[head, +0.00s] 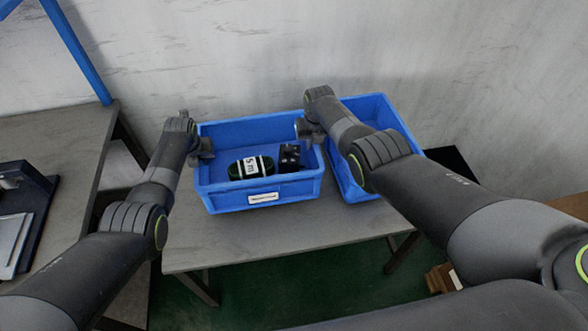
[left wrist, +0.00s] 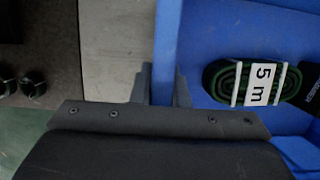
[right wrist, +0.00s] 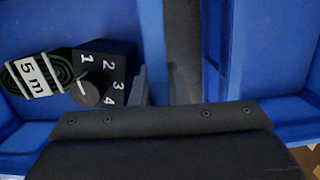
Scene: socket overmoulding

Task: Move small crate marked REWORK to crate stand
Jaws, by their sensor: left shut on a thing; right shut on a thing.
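A small blue crate (head: 222,200) with a white label (head: 263,198) on its front is at the middle of the head view; the label is too small to read. It holds a coiled green-black cable marked "5 m" (head: 251,167) and a black box with a numbered dial (right wrist: 104,72). My left gripper (head: 203,148) is shut on its left wall, which runs between the fingers in the left wrist view (left wrist: 163,85). My right gripper (head: 310,130) is shut on its right wall (right wrist: 152,45). I cannot tell whether the crate touches the table.
A second blue crate (head: 378,112) stands close on the right, partly behind my right arm, with a narrow gap between. Both are over a grey table (head: 230,244). Another grey table (head: 75,135) with a dark device (head: 27,185) is at left. A wall (head: 240,50) stands behind.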

